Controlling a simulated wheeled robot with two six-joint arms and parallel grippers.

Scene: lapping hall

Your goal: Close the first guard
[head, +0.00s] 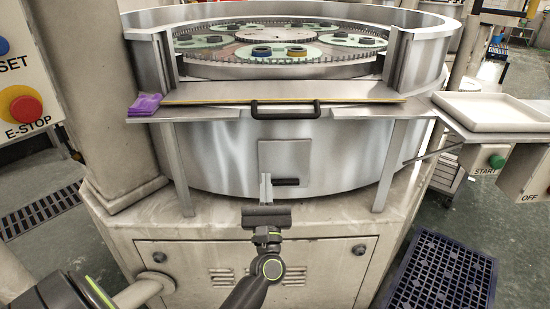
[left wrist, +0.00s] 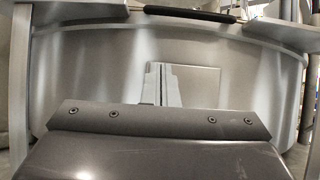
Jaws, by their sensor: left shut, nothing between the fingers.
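The guard shows in the head view as a steel panel with a thin yellow top edge (head: 370,101), across the front of the round steel machine, with a black bar handle (head: 285,108). The handle also shows at the top of the left wrist view (left wrist: 190,13). Above the guard, the front between two posts is open onto the lapping plate (head: 280,52). My left gripper (head: 266,181) is shut and empty, below the handle and apart from it, in front of the drum's small square plate. Its fingers show in the left wrist view (left wrist: 160,83). My right gripper is out of view.
A purple cloth (head: 145,104) lies at the left end of the ledge. A pale tray (head: 495,111) stands at the right. Push-button boxes with E-STOP (head: 24,107) and START (head: 494,162) flank the machine. A dark crate (head: 440,275) is on the floor right.

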